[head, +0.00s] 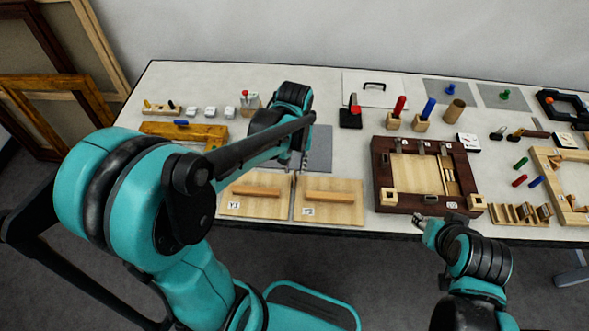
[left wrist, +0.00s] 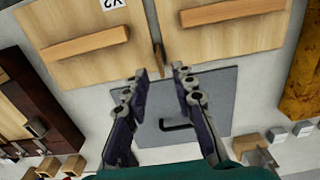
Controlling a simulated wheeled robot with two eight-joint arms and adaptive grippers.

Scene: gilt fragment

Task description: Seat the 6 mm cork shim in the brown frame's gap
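The brown frame (head: 384,178) lies flat on the table, right of centre, around a light wood panel (head: 412,178). Thin strips (head: 446,178) show near the panel's right side. My left gripper (left wrist: 160,70) is open over a grey mat (left wrist: 225,88), its fingertips apart. A thin brown piece (left wrist: 158,58), possibly a shim, shows just beyond the fingertips, between two light boards; I cannot tell whether it is the 6 mm cork shim. My right gripper (head: 422,221) is at the table's front edge, below the frame; its fingers are too small to read.
Boards Y1 (head: 256,208) and Y2 (head: 329,211) with wooden handles lie left of the frame. A slotted wooden rack (head: 502,221) stands right of it. Red (head: 399,105) and blue (head: 429,108) handles stand in blocks behind. A dark bent tool (left wrist: 183,125) lies on the mat.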

